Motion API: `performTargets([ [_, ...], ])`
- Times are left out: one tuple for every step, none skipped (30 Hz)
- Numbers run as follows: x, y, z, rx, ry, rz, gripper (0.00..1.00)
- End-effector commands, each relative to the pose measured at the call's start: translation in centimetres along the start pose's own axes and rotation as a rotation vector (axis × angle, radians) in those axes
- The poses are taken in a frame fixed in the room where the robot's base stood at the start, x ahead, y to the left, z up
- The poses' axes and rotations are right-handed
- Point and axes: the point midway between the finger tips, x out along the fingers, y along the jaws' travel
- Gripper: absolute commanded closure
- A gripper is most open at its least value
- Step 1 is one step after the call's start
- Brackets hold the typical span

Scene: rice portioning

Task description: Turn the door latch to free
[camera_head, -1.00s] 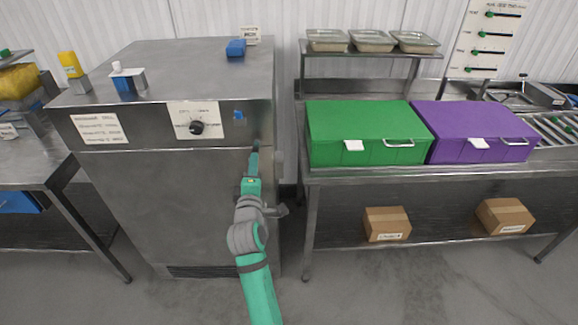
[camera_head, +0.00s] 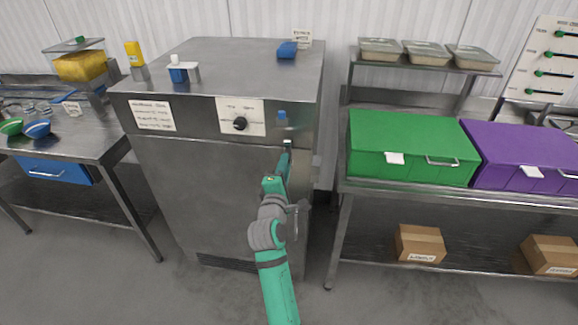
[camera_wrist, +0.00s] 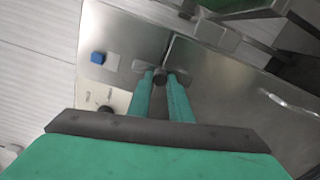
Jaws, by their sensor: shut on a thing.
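The steel cabinet (camera_head: 225,70) stands left of centre, with its front door (camera_head: 215,195) looking closed. In the head view my gripper (camera_head: 288,147) reaches the upper right corner of the door and hides most of the latch. The latch's exact angle cannot be told.
A black dial (camera_head: 240,123) and a blue button (camera_head: 282,115) sit on the upper panel. The door handle (camera_wrist: 275,98) lies to the right in the wrist view. Right of the cabinet, a bench carries a green box (camera_head: 410,140) and a purple box (camera_head: 525,150).

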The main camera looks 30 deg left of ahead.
Motion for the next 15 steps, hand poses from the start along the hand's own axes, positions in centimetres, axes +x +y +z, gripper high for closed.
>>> performTargets([
  [-0.04, 0.14, -0.22, -0.001, 0.004, 0.003, 1.0],
  [-0.04, 0.14, -0.22, -0.001, 0.004, 0.003, 1.0],
  [-0.04, 0.14, -0.23, -0.001, 0.004, 0.003, 1.0],
  [-0.04, 0.14, -0.24, -0.001, 0.004, 0.003, 1.0],
  [-0.04, 0.14, -0.24, -0.001, 0.004, 0.003, 1.0],
  [-0.04, 0.13, -0.24, -0.001, 0.004, 0.003, 1.0],
  [-0.04, 0.13, -0.24, -0.001, 0.004, 0.003, 1.0],
  [-0.04, 0.13, -0.24, 0.0, 0.004, 0.003, 0.77],
  [-0.04, 0.12, -0.23, 0.0, 0.004, 0.003, 0.67],
  [-0.04, 0.11, -0.2, 0.0, 0.004, 0.002, 0.63],
  [-0.03, 0.09, -0.16, 0.0, 0.003, 0.002, 0.63],
  [-0.02, 0.07, -0.11, 0.0, 0.002, 0.002, 0.63],
  [-0.02, 0.06, -0.08, 0.0, 0.002, 0.001, 0.63],
  [-0.01, 0.04, -0.04, 0.0, 0.001, 0.001, 0.63],
  [-0.01, 0.03, -0.01, 0.0, 0.001, 0.001, 0.63],
])
